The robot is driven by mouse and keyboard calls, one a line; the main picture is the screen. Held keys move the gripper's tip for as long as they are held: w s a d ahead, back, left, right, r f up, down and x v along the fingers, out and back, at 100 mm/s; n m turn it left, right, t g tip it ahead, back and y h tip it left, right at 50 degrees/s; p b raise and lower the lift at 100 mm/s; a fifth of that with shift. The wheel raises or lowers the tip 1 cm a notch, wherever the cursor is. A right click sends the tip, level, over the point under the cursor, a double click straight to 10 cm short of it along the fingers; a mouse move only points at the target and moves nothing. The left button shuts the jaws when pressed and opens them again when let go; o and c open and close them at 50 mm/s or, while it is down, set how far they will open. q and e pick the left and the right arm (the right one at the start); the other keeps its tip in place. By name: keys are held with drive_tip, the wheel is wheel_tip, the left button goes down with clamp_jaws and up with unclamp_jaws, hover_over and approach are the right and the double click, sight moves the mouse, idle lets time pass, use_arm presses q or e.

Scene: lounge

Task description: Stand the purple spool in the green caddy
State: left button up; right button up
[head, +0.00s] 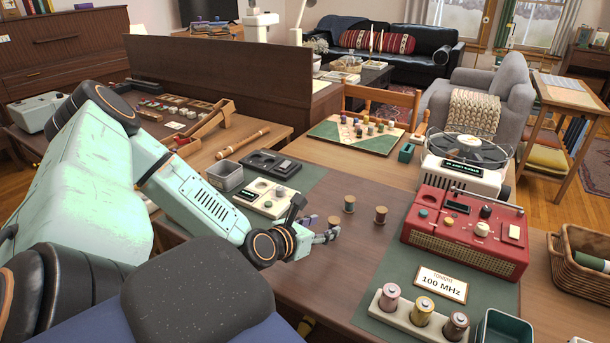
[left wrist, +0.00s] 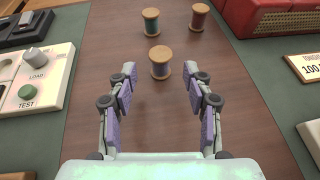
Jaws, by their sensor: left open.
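A wooden-ended spool with mauve-purple thread (left wrist: 160,64) stands upright on the brown table strip, just ahead of and between my left fingertips in the left wrist view. It also shows in the head view (head: 334,221), partly hidden by my fingers. My left gripper (head: 322,229), also in the left wrist view (left wrist: 160,75), is open and empty, its purple-padded fingers spread. A green open-topped caddy (head: 505,327) is cut off at the bottom right of the head view. A smaller green holder (head: 406,152) stands farther back. My right gripper is not seen.
A teal spool (left wrist: 151,22) and a dark red spool (left wrist: 199,17) stand just beyond. Bare table lies around my gripper.

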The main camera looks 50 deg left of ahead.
use_arm(q)
drive_tip(key=p+v, duration=0.4)
drive_tip(key=v, duration=0.1)
drive_tip(key=shift+s+r, duration=0.1)
drive_tip(key=shift+r, duration=0.05)
drive_tip(key=shift+s+r+p, duration=0.15)
drive_tip(key=shift+s+p, duration=0.35)
drive_tip(key=shift+p, duration=0.05)
